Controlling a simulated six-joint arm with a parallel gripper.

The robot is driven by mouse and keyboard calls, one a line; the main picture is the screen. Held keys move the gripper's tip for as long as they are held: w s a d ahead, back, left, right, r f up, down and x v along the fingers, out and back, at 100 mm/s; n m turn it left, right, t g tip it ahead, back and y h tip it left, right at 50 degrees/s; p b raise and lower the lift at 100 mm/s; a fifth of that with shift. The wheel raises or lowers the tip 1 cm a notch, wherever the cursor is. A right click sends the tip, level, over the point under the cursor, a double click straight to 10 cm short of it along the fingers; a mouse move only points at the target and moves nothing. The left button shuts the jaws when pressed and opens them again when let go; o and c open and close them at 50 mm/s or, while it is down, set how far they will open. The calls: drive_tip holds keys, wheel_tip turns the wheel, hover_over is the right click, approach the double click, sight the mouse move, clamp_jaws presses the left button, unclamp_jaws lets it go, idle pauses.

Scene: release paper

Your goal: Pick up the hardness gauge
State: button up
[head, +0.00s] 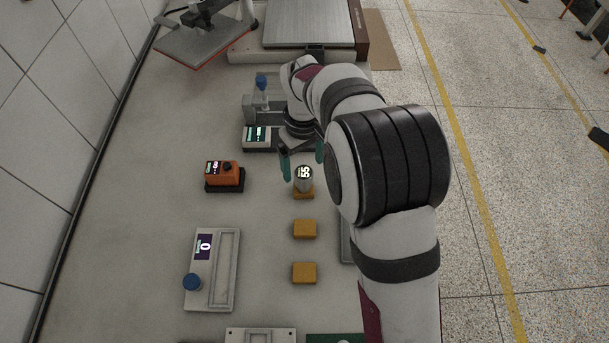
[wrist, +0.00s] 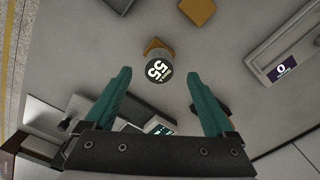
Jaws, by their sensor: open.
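The hardness gauge (head: 303,179) is a small upright cylinder with a round dark display reading 55. It stands on or against a yellow-orange block in the middle of the bench. In the wrist view the gauge (wrist: 158,69) lies ahead of the fingertips, centred between them, with the block's edge showing behind it. My gripper (head: 302,165) has two green fingers, spread open and empty. In the head view they are just beyond the gauge, apart from it as far as I can tell. The wrist view shows both fingers of my gripper (wrist: 158,73) with a wide gap.
Two yellow blocks (head: 304,229) (head: 304,272) lie in front of the gauge. An orange device (head: 223,174) sits to its left, and a grey instrument (head: 211,270) with a blue knob is at front left. A device with a green display (head: 257,135) stands behind. Bench between them is bare.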

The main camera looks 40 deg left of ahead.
sight(304, 172)
wheel_tip(304, 172, down, 4)
drive_tip(key=shift+r, duration=0.1)
drive_tip(key=shift+w, duration=0.1)
clamp_jaws()
